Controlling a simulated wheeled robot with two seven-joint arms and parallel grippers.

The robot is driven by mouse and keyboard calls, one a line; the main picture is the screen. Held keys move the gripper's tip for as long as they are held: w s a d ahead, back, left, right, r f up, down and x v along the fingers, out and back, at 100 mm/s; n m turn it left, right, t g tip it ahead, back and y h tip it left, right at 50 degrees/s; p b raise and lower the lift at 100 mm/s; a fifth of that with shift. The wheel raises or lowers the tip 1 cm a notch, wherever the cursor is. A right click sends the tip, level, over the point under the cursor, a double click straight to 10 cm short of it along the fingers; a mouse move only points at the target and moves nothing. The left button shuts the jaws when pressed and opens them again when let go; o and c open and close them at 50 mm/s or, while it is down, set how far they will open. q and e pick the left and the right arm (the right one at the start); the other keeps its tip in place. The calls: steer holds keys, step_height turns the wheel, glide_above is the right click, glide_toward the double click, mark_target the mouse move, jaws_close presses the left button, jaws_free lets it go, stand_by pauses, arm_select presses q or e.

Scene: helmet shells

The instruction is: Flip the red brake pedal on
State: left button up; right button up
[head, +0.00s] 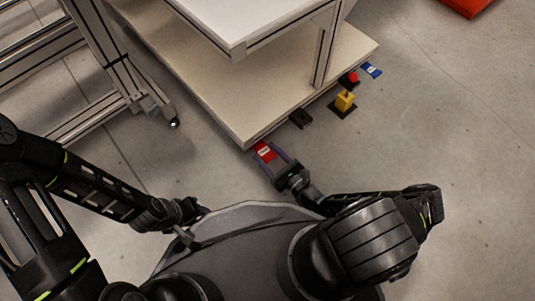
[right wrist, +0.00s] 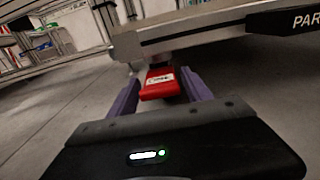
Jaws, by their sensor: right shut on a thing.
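The red brake pedal (head: 264,151) with a white label sits low at the near corner of the cart's lower shelf. It also shows in the right wrist view (right wrist: 158,90), between the two purple fingers. My right gripper (head: 267,156) is shut on the pedal, with a finger along each side. My left gripper (head: 186,222) is low at the left in the head view, away from the pedal; its fingers are too dark and small to read.
A white-topped cart with a lower shelf (head: 225,95) stands ahead. Along its right edge are a black pedal (head: 301,118), a yellow block on a dark base (head: 344,102), a red button (head: 351,77) and a blue pedal (head: 371,70). The floor to the right is clear.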

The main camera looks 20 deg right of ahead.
jaws_close()
